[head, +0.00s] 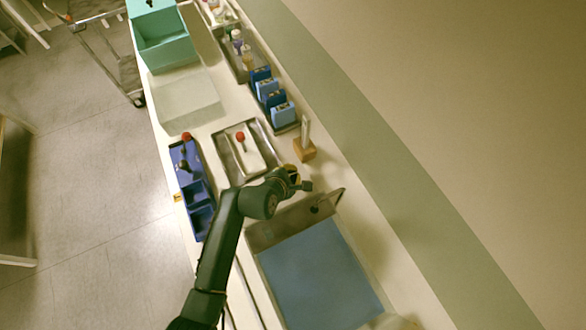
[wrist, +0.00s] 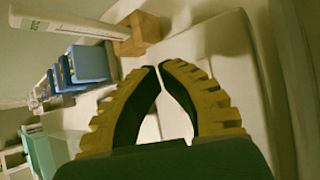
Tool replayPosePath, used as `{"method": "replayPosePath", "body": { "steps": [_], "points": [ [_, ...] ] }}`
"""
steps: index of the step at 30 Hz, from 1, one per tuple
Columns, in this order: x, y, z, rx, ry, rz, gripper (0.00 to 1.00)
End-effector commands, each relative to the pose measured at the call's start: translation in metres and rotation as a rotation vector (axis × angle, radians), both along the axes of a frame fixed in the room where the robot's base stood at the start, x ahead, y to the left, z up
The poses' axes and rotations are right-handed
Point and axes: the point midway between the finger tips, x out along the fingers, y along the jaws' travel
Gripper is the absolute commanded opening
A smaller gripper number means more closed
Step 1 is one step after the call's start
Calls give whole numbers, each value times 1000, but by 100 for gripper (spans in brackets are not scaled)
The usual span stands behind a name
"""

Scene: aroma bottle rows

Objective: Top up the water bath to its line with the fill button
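A metal-rimmed basin that looks like the water bath (head: 262,238) is at the lower right of the bench in the head view, filled with a flat blue surface (head: 318,275). A thin spout-like fitting (head: 326,202) stands at its far edge. I cannot make out a fill button or a level line. My gripper (head: 304,185) is above the bench by the basin's far edge, close to the wooden block.
A wooden block (head: 304,150) holds an upright pale strip; the block (wrist: 142,34) is ahead of my fingers in the wrist view. A metal tray (head: 228,160), a blue divided box (head: 183,170), blue holders (head: 283,113) and a teal bin (head: 164,52) line the bench.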

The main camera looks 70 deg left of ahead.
Motion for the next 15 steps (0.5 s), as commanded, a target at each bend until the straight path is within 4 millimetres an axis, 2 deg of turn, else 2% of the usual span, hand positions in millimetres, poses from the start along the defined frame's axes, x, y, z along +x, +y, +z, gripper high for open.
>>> {"method": "replayPosePath", "body": {
  "steps": [3,15],
  "points": [
    [0,0,16,0,-1,-1,0],
    [0,0,50,0,0,0,0]
  ]
}}
